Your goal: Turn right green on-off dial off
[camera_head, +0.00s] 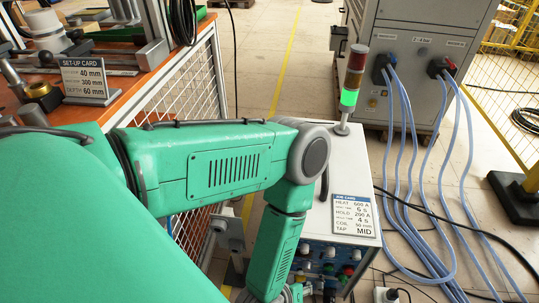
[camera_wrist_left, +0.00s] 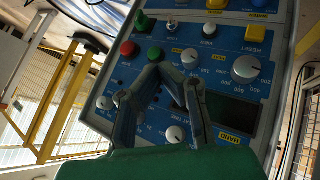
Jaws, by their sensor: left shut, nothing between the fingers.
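The heater's blue control panel (camera_wrist_left: 112,88) fills much of the left wrist view, tilted. Two green controls show on it: one near the top (camera_wrist_left: 144,22), and one lower (camera_wrist_left: 154,53) just beyond my fingertips. I cannot tell for sure which is the right on-off dial, nor read its setting. My left gripper (camera_wrist_left: 163,72) is shut and empty in front of the panel, close to the lower green control; contact is unclear. In the head view my left gripper (camera_head: 292,293) shows only at the bottom edge, by the panel. My right gripper is not in view.
A red button (camera_wrist_left: 128,48), white dials (camera_wrist_left: 245,69) and yellow buttons (camera_wrist_left: 256,34) surround my fingers closely. Blue hoses (camera_head: 408,150) run right.

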